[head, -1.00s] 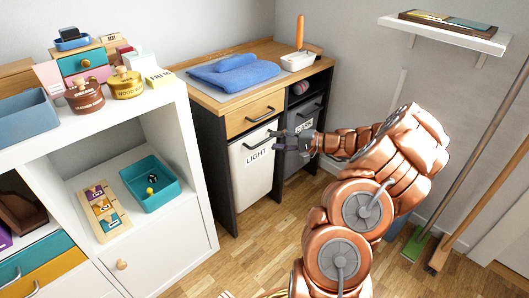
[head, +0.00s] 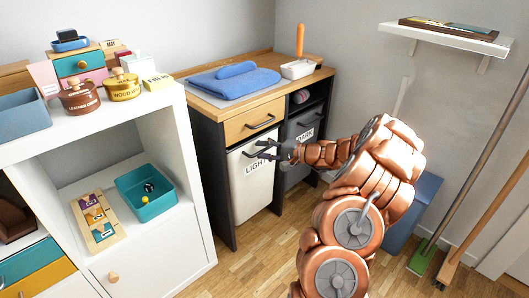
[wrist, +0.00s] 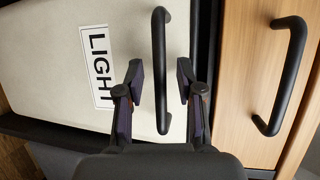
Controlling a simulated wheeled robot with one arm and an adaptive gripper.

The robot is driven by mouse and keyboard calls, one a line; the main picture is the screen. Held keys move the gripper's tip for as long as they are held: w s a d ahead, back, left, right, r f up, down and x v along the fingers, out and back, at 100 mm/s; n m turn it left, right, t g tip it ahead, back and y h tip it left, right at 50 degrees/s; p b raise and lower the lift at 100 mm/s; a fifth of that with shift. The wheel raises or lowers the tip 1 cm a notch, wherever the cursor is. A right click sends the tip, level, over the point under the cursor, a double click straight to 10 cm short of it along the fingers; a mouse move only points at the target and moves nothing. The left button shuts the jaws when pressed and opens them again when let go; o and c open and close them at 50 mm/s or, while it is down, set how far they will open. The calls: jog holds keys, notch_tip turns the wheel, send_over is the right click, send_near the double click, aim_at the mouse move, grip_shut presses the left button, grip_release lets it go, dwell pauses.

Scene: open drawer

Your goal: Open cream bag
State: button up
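The cream bag (head: 250,200) is a pull-out bin front labelled LIGHT, under the wooden drawer in the dark cabinet. It looks shut in the head view. In the wrist view the cream bag (wrist: 45,60) fills the left side, with its black bar handle (wrist: 159,45) along its edge. My gripper (head: 264,150) is in front of the handle. In the wrist view my gripper (wrist: 160,73) is open, one finger on each side of the handle, with visible gaps. Whether the fingertips reach past the bar is hard to tell.
A wooden drawer (head: 240,127) with its own black handle (wrist: 290,75) sits just above the bag. A grey bag (head: 297,150) labelled DARK is to the right. A white shelf unit (head: 198,230) stands at the left. Floor (head: 250,255) in front is clear.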

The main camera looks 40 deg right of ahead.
grip_shut()
dwell(0.7)
